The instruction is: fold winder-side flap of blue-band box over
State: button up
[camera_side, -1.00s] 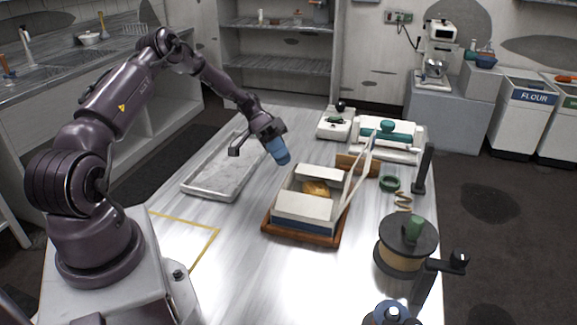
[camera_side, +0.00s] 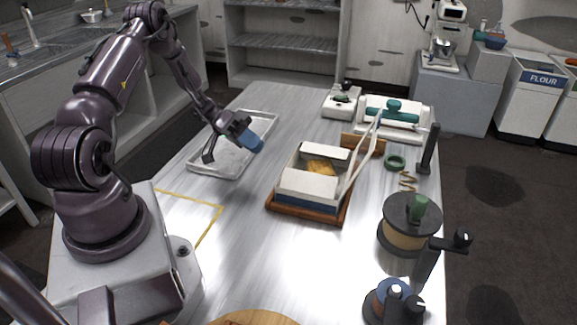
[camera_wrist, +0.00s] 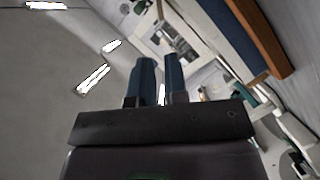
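The white box with a blue band (camera_side: 305,204) sits on a brown wooden board (camera_side: 301,217) in the side view. A golden pastry (camera_side: 320,167) shows inside. The near white flap (camera_side: 308,186) slopes at the box's near end. The long right flap (camera_side: 361,160), on the side toward the winder (camera_side: 411,216), stands up and leans outward. My gripper (camera_side: 250,141) is left of the box, above the metal tray, touching nothing. In the wrist view its two blue fingers (camera_wrist: 159,75) have a narrow empty gap. Part of the box's blue side (camera_wrist: 238,30) shows there at upper right.
The metal tray (camera_side: 205,168) lies left of the box. A green ring (camera_side: 396,162), a coiled brown strip (camera_side: 408,182) and a black post (camera_side: 428,150) stand or lie to the right. A white and green machine (camera_side: 394,118) is behind.

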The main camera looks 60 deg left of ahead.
send_near(308, 183)
jog(key=x, duration=0.4)
jog(key=shift+w+r, duration=0.1)
jog(key=shift+w, duration=0.15)
grip_shut()
jog(key=shift+a, duration=0.1)
jog(key=shift+w+a+f+n+h, duration=0.15)
jog(key=shift+f+n+h, duration=0.15)
jog(key=shift+n, duration=0.3)
grip_release()
